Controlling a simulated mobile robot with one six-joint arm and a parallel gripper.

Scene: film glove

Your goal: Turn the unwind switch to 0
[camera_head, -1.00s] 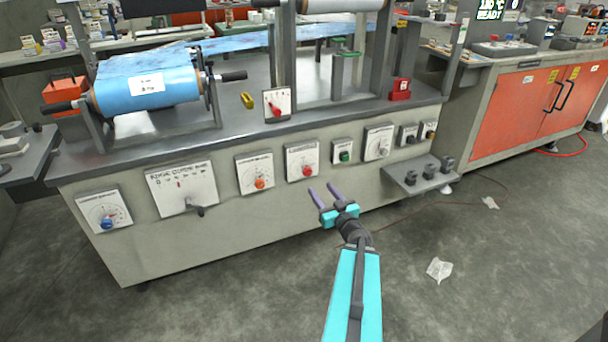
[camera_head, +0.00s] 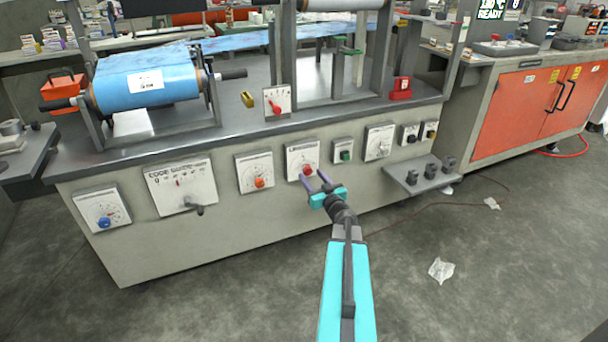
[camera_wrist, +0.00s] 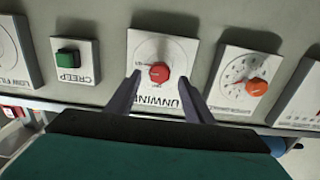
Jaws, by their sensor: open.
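The unwind switch is a red knob (camera_wrist: 159,72) on a white plate (camera_wrist: 178,50) whose label reads "UNWIN…" upside down in the wrist view. In the head view the red knob (camera_head: 307,170) is on the machine's front panel, partly behind a fingertip. My gripper (camera_head: 315,178) is open. In the wrist view its two fingers (camera_wrist: 163,88) stand on either side of the knob, with gaps on both sides. I cannot tell how deep the fingertips reach. The knob's pointer and the 0 mark are too small to read.
An orange knob (camera_wrist: 256,87) on its own plate is beside the unwind plate. A green creep button (camera_wrist: 68,58) is on the other side. A lever panel (camera_head: 182,188) and a blue knob (camera_head: 104,222) are farther left. A small shelf (camera_head: 420,180) juts out at right.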

